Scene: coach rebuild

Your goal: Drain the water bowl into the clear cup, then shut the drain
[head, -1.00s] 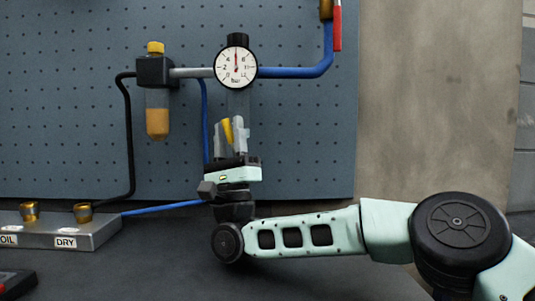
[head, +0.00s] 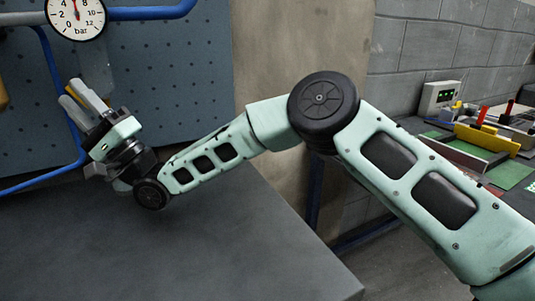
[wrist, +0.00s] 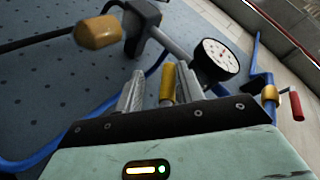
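The clear bowl (head: 96,62) hangs under the round gauge on the blue pegboard; its outline is faint and I cannot make out a water level. A yellow part (head: 97,94), apparently the drain tap, is at its lower end. My gripper (head: 80,92) is just below the bowl with its grey fingers pointing up. In the wrist view the yellow part (wrist: 167,84) stands between the two fingers (wrist: 158,88), closer to the right one. Whether the fingers press on it is unclear. No clear cup is visible.
The gauge (wrist: 217,58) and amber bowl (wrist: 98,33) are close above the fingers. Blue hoses (head: 62,95) run nearby. A red-handled valve (wrist: 296,105) is to the right. The bench top (head: 220,240) is bare. Another cluttered table (head: 500,160) is at the right.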

